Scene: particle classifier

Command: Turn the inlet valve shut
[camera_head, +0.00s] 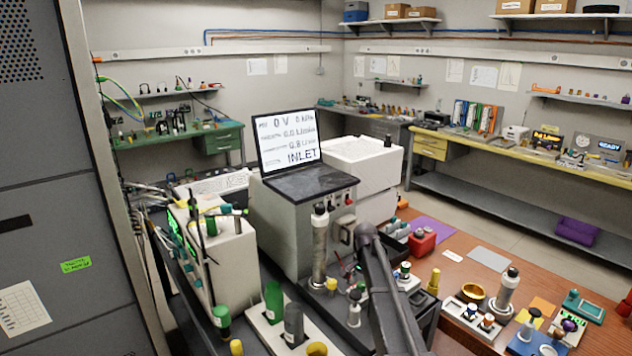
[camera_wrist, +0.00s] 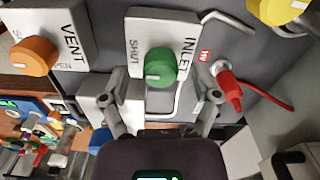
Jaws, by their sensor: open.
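The inlet valve is a round green knob (camera_wrist: 160,65) on a white plate (camera_wrist: 133,35) in the wrist view. The plate bears the words INLET and SHUT; the rest of its lettering is hidden behind the knob or cut off. A small light mark shows on the knob's face, but I cannot tell its setting surely. My gripper (camera_wrist: 160,100) is open. Its fingers are spread wide, one to the left and one to the right below the knob, and nothing is between them. In the head view the knob cannot be made out.
An orange knob (camera_wrist: 35,53) on the VENT plate is at left. A red plug (camera_wrist: 230,88) with a red cable is close by the right finger. A yellow knob (camera_wrist: 278,10) is at upper right. A screen (camera_head: 289,138) reading INLET stands on the grey cabinet (camera_head: 290,220).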

